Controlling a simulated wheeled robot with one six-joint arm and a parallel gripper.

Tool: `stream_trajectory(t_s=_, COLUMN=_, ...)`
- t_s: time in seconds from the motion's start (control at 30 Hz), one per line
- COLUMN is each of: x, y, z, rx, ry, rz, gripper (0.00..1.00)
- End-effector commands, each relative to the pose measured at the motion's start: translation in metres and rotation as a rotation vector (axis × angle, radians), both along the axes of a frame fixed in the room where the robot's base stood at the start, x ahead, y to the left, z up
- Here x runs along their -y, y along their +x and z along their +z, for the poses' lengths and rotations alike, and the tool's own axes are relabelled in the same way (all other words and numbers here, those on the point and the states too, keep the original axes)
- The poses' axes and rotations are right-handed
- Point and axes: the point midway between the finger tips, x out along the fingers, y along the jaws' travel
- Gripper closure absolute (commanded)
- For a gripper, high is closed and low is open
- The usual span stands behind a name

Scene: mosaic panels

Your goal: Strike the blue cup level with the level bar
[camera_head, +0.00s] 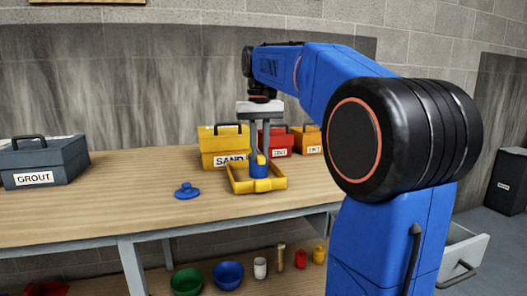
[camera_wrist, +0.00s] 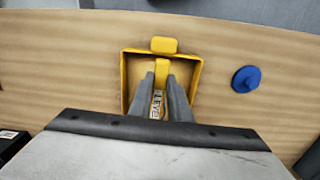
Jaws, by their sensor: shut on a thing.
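The blue cup (camera_head: 258,169) stands inside a shallow yellow tray (camera_head: 278,184) on the bench. My gripper (camera_head: 260,151) points down over the cup, its fingers shut on the yellow level bar (camera_head: 262,160). The bar is at the cup's top; whether it touches the rim I cannot tell. In the wrist view my gripper (camera_wrist: 161,78) holds the bar (camera_wrist: 162,73), with a "LEVEL" label between the fingers, above the yellow tray (camera_wrist: 198,75). The cup and its contents are hidden in the wrist view.
A blue knobbed lid (camera_head: 187,190) lies left of the tray. A yellow SAND box (camera_head: 222,143), a red box (camera_head: 275,140) and an orange box (camera_head: 307,139) stand behind. A grey GROUT box (camera_head: 43,160) is at far left. The bench between it and the lid is clear.

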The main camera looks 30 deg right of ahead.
Motion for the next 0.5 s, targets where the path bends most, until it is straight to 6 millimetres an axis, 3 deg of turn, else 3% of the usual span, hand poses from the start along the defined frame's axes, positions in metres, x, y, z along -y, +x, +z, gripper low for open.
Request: stream_trajectory(t_s=0.5, x=-0.02, y=0.007, z=0.0, rx=0.0, ry=0.0, rz=0.0, gripper=1.0)
